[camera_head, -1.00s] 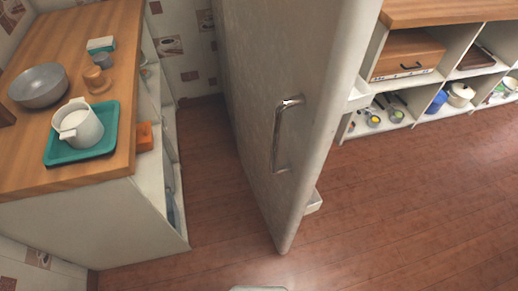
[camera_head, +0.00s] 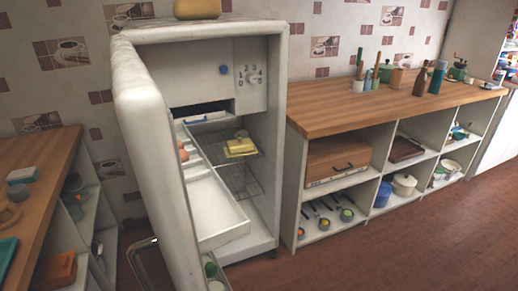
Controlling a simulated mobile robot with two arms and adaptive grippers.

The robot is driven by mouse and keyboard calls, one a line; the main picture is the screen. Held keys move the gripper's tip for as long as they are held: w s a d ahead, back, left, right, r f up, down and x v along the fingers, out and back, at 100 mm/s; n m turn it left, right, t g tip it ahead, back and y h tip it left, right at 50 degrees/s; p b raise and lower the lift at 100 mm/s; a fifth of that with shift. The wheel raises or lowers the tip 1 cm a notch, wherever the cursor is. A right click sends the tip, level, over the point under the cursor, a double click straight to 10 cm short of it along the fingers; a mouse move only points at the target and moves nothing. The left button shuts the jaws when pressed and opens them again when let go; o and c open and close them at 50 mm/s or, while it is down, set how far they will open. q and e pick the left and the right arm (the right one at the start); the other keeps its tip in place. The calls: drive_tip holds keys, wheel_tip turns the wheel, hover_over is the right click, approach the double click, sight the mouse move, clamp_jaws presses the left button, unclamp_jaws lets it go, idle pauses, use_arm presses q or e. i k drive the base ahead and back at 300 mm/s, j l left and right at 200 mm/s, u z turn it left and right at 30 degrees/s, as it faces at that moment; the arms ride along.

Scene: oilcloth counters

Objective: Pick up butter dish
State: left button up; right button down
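The butter dish appears to be the small yellow item (camera_head: 240,147) on a wire rack inside the open fridge (camera_head: 268,160). It looks like a yellow block or lid on a flat yellow base, too small to make out fully. The fridge door (camera_head: 165,150) stands open toward me on the left side and hides part of the interior. Neither of my grippers is in view.
A wooden counter (camera_head: 330,113) with open shelves stands to the right of the fridge. Another counter (camera_head: 45,165) is at the left, beyond the door. The red-brown floor (camera_head: 400,245) at the lower right is clear.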

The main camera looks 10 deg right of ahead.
sight(241, 147)
drive_tip(key=l, duration=0.35)
drive_tip(key=i+l, duration=0.2)
drive_tip(key=l, duration=0.15)
drive_tip(key=i+l+u, duration=0.1)
drive_tip(key=l, duration=0.25)
drive_tip(key=i+l, duration=0.25)
drive_tip(key=l, duration=0.15)
drive_tip(key=u, duration=0.05)
